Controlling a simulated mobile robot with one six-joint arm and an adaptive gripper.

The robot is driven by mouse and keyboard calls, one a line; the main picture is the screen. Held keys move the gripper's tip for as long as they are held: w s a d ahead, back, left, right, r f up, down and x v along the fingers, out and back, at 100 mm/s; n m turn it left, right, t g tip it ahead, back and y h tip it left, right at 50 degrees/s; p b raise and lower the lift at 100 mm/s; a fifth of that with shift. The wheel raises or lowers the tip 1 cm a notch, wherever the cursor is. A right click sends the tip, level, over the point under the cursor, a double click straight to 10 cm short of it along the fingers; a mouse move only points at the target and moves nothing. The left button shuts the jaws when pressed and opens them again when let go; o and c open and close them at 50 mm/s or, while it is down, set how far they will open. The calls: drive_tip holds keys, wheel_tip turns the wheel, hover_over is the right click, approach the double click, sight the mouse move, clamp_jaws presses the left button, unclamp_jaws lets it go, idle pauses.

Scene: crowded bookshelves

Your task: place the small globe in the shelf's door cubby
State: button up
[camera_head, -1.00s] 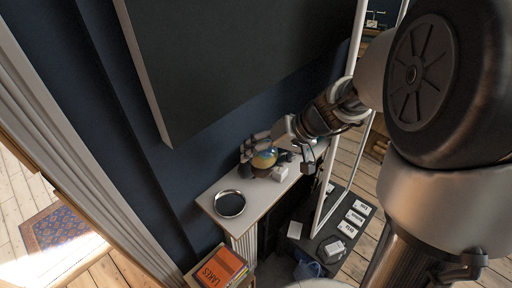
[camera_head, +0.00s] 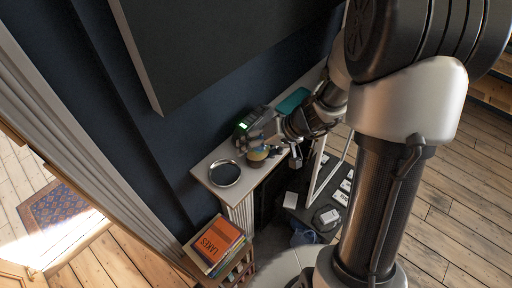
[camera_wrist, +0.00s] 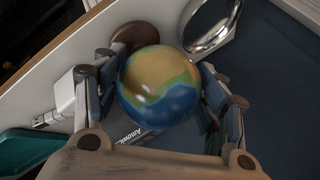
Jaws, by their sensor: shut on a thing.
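The small globe (camera_wrist: 160,85) is blue, green and tan. In the wrist view it sits between the two fingers of my gripper (camera_wrist: 162,92), which are shut on its sides. A brown round piece (camera_wrist: 135,36) shows just behind it; I cannot tell whether it is the globe's base. In the head view the globe (camera_head: 258,154) is partly covered by my gripper (camera_head: 262,143), over or close above a white mantel-like ledge (camera_head: 205,166). I cannot tell if it touches the ledge. I cannot make out the door cubby.
A round silver-rimmed dish (camera_head: 224,173) lies on the ledge's left end. A dark device with a green display (camera_head: 244,126) and a teal object (camera_head: 292,101) are behind my gripper. A small bookcase (camera_head: 238,270) with books (camera_head: 217,240) on top stands below.

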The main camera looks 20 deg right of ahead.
drive_tip(key=shift+f, duration=0.25)
drive_tip(key=o, duration=1.1)
drive_tip(key=shift+r, duration=0.1)
